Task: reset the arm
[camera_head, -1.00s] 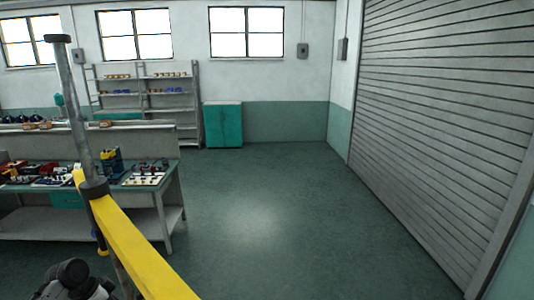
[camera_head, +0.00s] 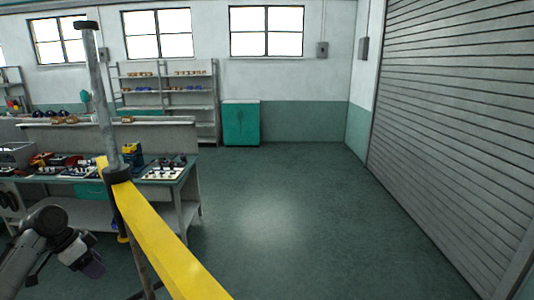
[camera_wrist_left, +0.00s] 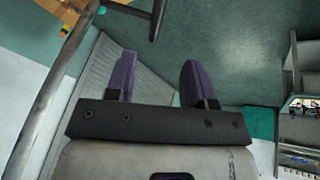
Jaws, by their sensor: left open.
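My left gripper (camera_head: 92,266) shows low at the left of the head view, at the end of my grey left arm. It hangs in the air in front of the workbench, beside a yellow rail. In the left wrist view its two purple fingers (camera_wrist_left: 156,80) stand apart with nothing between them. My right gripper is in neither view.
A yellow rail (camera_head: 165,245) on a grey post (camera_head: 105,100) crosses close in front. The workbench (camera_head: 185,180) at left carries tools and parts. A teal cabinet (camera_head: 241,124) and shelving (camera_head: 165,97) stand behind. The green floor (camera_head: 290,210) toward the roller shutter (camera_head: 455,130) is clear.

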